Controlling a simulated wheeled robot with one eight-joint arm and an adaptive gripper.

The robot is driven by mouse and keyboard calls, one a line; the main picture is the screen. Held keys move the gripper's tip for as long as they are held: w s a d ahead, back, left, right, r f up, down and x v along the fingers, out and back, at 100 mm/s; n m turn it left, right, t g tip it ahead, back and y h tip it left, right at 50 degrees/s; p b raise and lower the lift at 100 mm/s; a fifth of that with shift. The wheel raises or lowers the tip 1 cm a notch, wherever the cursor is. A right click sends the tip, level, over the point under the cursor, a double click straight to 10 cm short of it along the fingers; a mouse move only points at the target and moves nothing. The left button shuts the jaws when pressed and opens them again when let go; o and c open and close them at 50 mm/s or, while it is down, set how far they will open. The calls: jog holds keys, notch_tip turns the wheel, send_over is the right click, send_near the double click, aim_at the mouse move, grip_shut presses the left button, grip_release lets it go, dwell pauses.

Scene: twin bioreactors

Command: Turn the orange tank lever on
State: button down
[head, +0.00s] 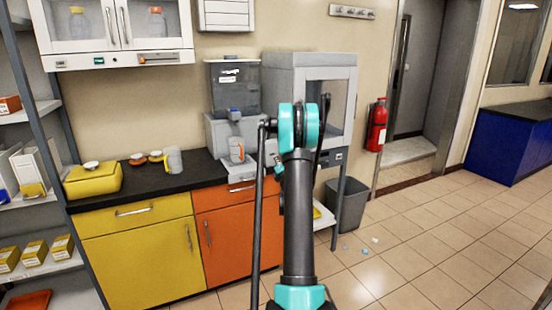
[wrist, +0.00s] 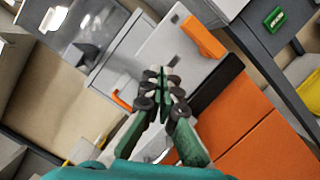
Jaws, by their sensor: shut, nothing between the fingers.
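In the wrist view my gripper (wrist: 162,80) is shut, with its green fingers together and nothing between them. It points at the front of a grey bioreactor (wrist: 122,55). A small orange lever-like part (wrist: 122,100) shows left of the fingertips, and a larger orange bar (wrist: 203,38) on a pale panel shows to their upper right. I cannot tell for sure which one is the tank lever. Both look apart from the fingers. In the head view the bioreactor (head: 222,128) with its dark tank (head: 235,82) stands on the counter. My arm hides most of the gripper there.
The black counter (head: 205,172) tops orange (head: 222,243) and yellow (head: 135,262) cabinets. A yellow box (head: 93,182) and a mug stand on its left. A grey cabinet-like unit (head: 310,62), a bin (head: 347,205) and a fire extinguisher (head: 377,127) are at right. The tiled floor is mostly clear.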

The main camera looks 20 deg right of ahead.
jog(key=shift+r+v, duration=0.1)
jog(key=shift+v, duration=0.85)
jog(key=shift+r+v, duration=0.15)
jog(key=shift+v, duration=0.8)
